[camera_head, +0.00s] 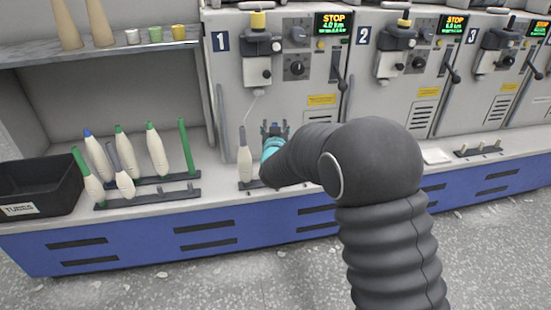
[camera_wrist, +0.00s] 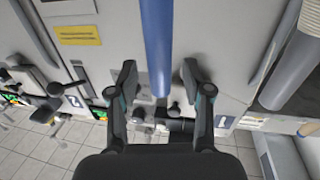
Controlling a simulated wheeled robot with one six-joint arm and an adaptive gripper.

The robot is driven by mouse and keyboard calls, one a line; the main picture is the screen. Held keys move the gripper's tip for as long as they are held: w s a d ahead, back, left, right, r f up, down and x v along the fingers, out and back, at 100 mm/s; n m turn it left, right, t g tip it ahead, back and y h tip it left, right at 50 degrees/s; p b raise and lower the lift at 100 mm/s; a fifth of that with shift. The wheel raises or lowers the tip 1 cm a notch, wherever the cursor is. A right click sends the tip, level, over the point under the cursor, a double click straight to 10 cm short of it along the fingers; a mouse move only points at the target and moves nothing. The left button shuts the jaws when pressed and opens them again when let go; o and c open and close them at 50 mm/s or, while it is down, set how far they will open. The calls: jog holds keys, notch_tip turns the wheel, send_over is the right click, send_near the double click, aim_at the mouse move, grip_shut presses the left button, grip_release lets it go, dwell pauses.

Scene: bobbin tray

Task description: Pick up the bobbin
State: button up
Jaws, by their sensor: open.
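In the head view a white wound bobbin (camera_head: 245,160) stands upright on a small dark peg tray (camera_head: 252,185) in front of station 1. My gripper (camera_head: 275,130) is just to its right, close to the machine front, with its fingers apart. In the wrist view my open gripper (camera_wrist: 158,80) has a blue tube (camera_wrist: 157,40) showing between its fingers, with clear gaps on both sides. The tube is not gripped, and I cannot tell what it belongs to. My arm hides part of the peg tray.
Several wound bobbins (camera_head: 157,150) and a bare green tube stand on pegged racks (camera_head: 150,199) at left. A black bin (camera_head: 40,180) labelled TUBES is at the far left. A shelf (camera_head: 100,47) with cones hangs above. Station handles and levers (camera_head: 337,68) project nearby.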

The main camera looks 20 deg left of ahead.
jog(key=shift+c, duration=0.3)
grip_shut()
